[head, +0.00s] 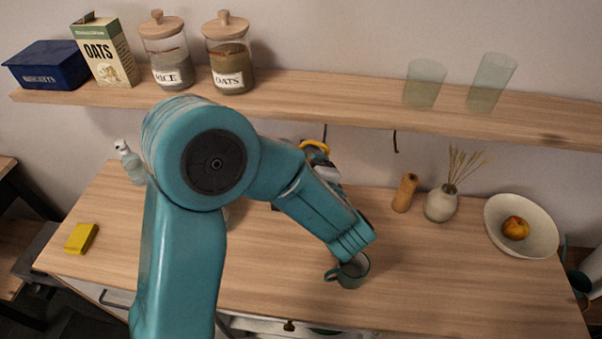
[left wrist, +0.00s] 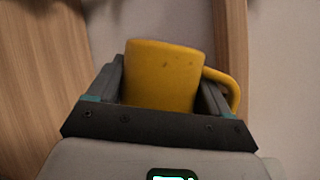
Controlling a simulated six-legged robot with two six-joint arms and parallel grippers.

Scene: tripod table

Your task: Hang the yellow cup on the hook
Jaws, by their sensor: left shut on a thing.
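The yellow cup (left wrist: 162,75) is between the two fingers of my left gripper (left wrist: 160,92), which is shut on its body. Its handle sticks out on the right, past the right finger, in the left wrist view. In the head view only a small yellow part of the cup (head: 314,146) shows above my arm, and the gripper's fingers are hidden. A dark hook (head: 325,132) hangs under the shelf just above the cup in the picture; whether they touch I cannot tell. A second hook (head: 395,142) is bare further right. My right gripper is not in view.
A wooden shelf (head: 310,88) carries a blue box, an oats carton, two jars and two glasses. On the table (head: 440,270) a teal mug (head: 352,272) stands close to my arm in the picture. A wooden shaker, a vase and a fruit bowl (head: 540,238) stand right.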

